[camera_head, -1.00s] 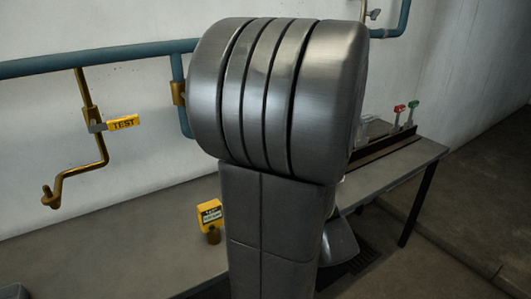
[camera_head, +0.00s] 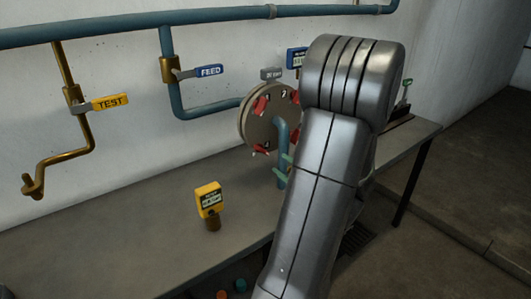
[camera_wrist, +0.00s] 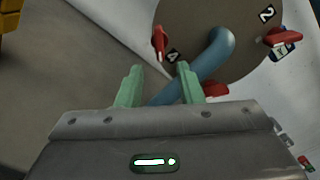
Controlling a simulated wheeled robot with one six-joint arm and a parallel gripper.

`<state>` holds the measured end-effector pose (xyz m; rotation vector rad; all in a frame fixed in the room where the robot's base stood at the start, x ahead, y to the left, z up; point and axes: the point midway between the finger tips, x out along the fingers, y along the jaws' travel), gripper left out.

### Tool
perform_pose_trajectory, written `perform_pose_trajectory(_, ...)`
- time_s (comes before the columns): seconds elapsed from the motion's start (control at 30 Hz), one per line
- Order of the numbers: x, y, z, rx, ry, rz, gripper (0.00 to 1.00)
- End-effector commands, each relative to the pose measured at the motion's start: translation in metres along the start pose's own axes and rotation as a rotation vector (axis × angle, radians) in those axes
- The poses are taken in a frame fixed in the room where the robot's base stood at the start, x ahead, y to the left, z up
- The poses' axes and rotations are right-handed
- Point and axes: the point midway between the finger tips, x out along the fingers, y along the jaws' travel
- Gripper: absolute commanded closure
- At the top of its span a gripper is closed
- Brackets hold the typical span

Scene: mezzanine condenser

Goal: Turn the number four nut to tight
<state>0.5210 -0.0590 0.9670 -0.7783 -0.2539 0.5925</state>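The round flange (camera_head: 252,118) on the wall pipe carries red wing nuts and number labels. In the wrist view the number four nut (camera_wrist: 158,42) is a red winged piece at the flange's (camera_wrist: 215,65) left edge, beside the label 4. In the head view a red nut (camera_head: 260,150) at the flange's lower left appears to be the same one. My gripper (camera_wrist: 160,82) is open, its two green fingers apart, with nothing seen held. The nut lies ahead of the fingertips, not between them. In the head view my arm hides the flange's right side.
A bent blue pipe (camera_wrist: 212,52) leaves the flange's centre and passes behind my fingers. Another red nut (camera_wrist: 282,37) sits near label 2. A yellow tagged device (camera_head: 208,198) stands on the bench (camera_head: 120,235). FEED (camera_head: 209,71) and TEST (camera_head: 110,102) handles are left.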

Motion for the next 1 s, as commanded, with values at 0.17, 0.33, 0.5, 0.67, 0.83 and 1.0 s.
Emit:
perform_pose_trajectory(0.17, 0.036, 0.001, 0.002, 0.000, -0.003, 0.005, 0.66)
perform_pose_trajectory(0.33, 0.066, 0.001, 0.002, 0.000, -0.003, 0.004, 0.66)
perform_pose_trajectory(0.5, 0.085, 0.001, 0.001, 0.000, -0.001, 0.002, 0.66)
perform_pose_trajectory(0.67, 0.092, 0.001, 0.001, -0.001, 0.000, 0.002, 0.66)
perform_pose_trajectory(0.83, 0.093, 0.001, 0.000, -0.001, 0.001, 0.001, 0.66)
perform_pose_trajectory(1.0, 0.092, 0.001, 0.000, -0.001, 0.001, 0.001, 0.86)
